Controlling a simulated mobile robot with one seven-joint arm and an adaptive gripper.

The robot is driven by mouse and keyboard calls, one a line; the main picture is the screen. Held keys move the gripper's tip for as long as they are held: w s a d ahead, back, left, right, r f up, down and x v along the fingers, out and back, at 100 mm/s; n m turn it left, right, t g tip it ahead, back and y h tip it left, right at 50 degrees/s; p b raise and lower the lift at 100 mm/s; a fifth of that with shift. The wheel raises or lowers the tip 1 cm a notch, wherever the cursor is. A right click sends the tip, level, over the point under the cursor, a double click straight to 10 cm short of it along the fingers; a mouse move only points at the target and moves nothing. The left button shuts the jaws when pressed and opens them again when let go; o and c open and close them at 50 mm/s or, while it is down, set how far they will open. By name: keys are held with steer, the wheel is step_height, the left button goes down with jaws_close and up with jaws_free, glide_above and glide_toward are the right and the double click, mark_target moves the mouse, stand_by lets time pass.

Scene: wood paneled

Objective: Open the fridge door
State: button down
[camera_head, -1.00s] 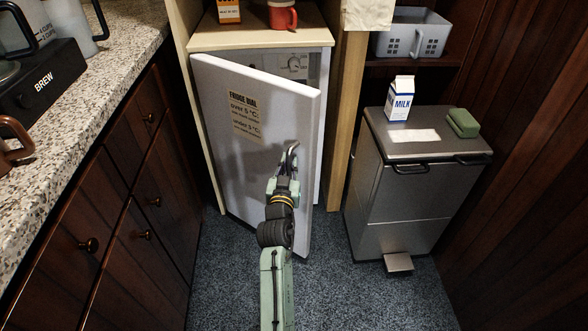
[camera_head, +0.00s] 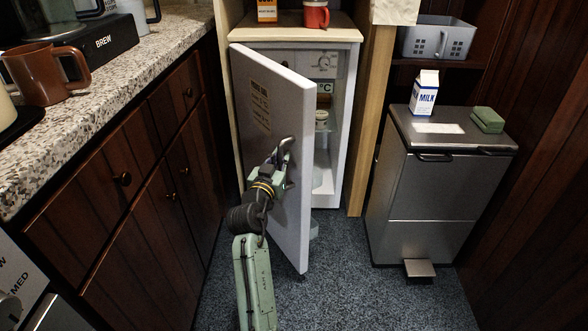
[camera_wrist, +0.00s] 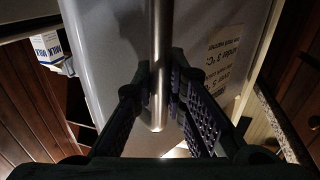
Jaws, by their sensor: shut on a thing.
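The white fridge door (camera_head: 293,190) stands partly open, hinged at the left, with its free edge swung toward me. Through the gap on the right, the fridge interior (camera_head: 325,130) shows shelves and a small jar (camera_head: 321,119). My gripper (camera_head: 280,160) is at the door's front face, near its free edge. In the wrist view, my gripper (camera_wrist: 160,92) has its fingers closed around the metal bar handle (camera_wrist: 158,50) of the door. The handle is mostly hidden by my gripper in the head view.
Wooden cupboards (camera_head: 120,190) under a speckled counter (camera_head: 110,90) stand close at the left. A grey pedal bin (camera_head: 435,200) with a milk carton (camera_head: 424,92) on top stands at the right. Blue carpet floor (camera_head: 340,285) is clear between the door and bin. A red mug (camera_head: 316,15) sits on the fridge.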

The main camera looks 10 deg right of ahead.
steer(key=s+a+m+g+h+b, duration=0.2)
steer(key=a+b, duration=0.6)
steer(key=a, duration=0.5)
steer(key=shift+a+f+m+g+h, duration=0.15)
steer(key=shift+a+m+g+h, duration=0.15)
steer(key=shift+m+g+h, duration=0.65)
steer(key=shift+t+h, duration=0.25)
steer(key=shift+h, duration=0.2)
steer(key=c, duration=1.6)
jaws_free()
steer(key=shift+r, duration=0.2)
step_height(320, 180, up, 10)
steer(key=shift+c, duration=0.3)
